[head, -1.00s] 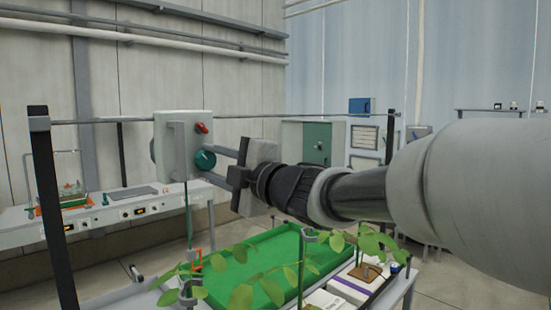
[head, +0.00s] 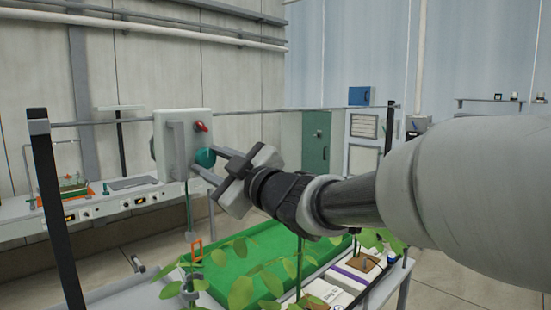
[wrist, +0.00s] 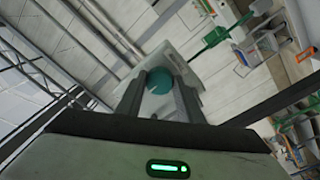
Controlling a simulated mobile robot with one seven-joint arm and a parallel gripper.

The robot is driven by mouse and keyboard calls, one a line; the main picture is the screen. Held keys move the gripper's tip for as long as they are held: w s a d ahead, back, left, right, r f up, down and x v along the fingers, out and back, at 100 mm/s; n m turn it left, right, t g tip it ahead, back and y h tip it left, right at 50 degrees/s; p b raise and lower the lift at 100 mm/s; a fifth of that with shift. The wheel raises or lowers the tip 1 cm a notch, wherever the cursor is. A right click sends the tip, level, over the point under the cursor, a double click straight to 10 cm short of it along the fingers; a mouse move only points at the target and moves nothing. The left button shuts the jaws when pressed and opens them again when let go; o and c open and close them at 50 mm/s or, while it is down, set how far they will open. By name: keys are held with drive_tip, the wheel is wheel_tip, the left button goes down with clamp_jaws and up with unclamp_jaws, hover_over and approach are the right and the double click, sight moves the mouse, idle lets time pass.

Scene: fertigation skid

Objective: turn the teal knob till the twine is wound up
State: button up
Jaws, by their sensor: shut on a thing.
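The teal knob (head: 205,157) sits on the front of a pale box (head: 197,122) hung on a horizontal rail. My gripper (head: 210,168) is shut on the knob, one finger on each side, with its body rolled at a slant. In the wrist view the knob (wrist: 160,82) shows between the two fingertips, with the box behind it. The thin green twine (head: 189,207) hangs straight down below the box towards the plants. How much of it is wound up is hidden.
A red switch (head: 201,127) is above the knob and a grey upright bar (head: 177,150) is to its left. Leafy plants (head: 240,290) and a green tray (head: 235,262) are below my arm. A dark post (head: 52,215) stands at left.

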idle(0.4)
drive_tip(key=o, duration=1.1)
drive_tip(key=shift+c, duration=0.2)
drive_tip(key=shift+d, duration=0.1)
drive_tip(key=v, duration=1.7)
drive_tip(key=shift+s+b, duration=0.2)
drive_tip(key=shift+b, duration=0.2)
